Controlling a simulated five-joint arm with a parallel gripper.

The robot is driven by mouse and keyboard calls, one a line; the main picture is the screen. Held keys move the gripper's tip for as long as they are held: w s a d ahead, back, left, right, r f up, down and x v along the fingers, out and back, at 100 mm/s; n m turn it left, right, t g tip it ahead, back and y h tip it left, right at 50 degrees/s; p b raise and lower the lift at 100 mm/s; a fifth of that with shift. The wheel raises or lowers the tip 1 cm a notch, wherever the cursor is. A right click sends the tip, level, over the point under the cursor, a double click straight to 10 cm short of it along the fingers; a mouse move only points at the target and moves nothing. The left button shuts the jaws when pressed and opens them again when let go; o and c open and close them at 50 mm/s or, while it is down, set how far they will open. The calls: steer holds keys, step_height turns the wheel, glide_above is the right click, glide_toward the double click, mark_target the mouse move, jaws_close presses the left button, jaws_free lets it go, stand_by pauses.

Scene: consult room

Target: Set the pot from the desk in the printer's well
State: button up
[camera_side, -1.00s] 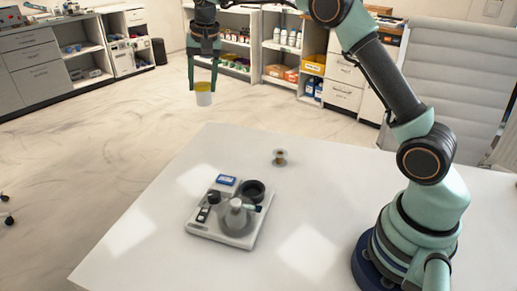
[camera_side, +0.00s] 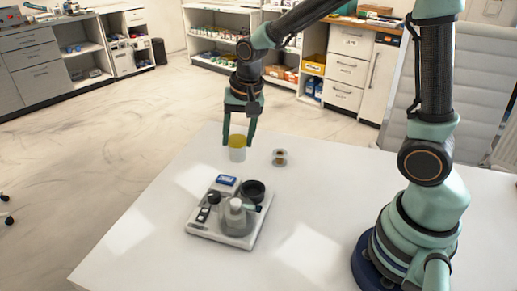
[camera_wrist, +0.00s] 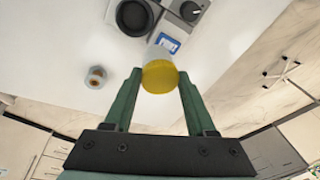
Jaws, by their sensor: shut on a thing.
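My gripper (camera_side: 239,138) is shut on a small clear-white pot with a yellow lid (camera_side: 237,153), held upright beyond the printer in the side view. The wrist view shows the yellow lid (camera_wrist: 160,80) between the fingertips. The pot appears to hang above the desk (camera_side: 150,205); its exact height is hard to tell. The printer (camera_side: 212,232) is a light grey unit on the desk with a blue screen. Its round black-rimmed well (camera_side: 252,190) is at the far right corner and looks empty. The well also shows in the wrist view (camera_wrist: 134,15), above and left of the pot.
A small spool-like object (camera_side: 279,158) stands on the desk to the right of the pot. A grey bottle-like part (camera_side: 236,217) and a dark knob (camera_side: 214,198) rise from the printer near the well. The desk left of the printer is clear.

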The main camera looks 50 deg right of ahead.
steer(key=s+f, duration=0.5)
steer(key=f, duration=0.1)
steer(key=shift+a+f, duration=0.15)
stand_by(0.4)
steer(key=shift+s+x, duration=0.15)
steer(key=shift+x, duration=0.6)
steer(key=shift+s+x, duration=0.15)
steer(key=shift+x, duration=0.55)
stand_by(2.7)
steer(key=o, duration=1.6)
steer(key=shift+c, duration=0.2)
steer(key=w+v, duration=0.1)
steer(key=v, duration=0.5)
steer(key=shift+w+r, duration=0.15)
steer(key=shift+r, duration=0.4)
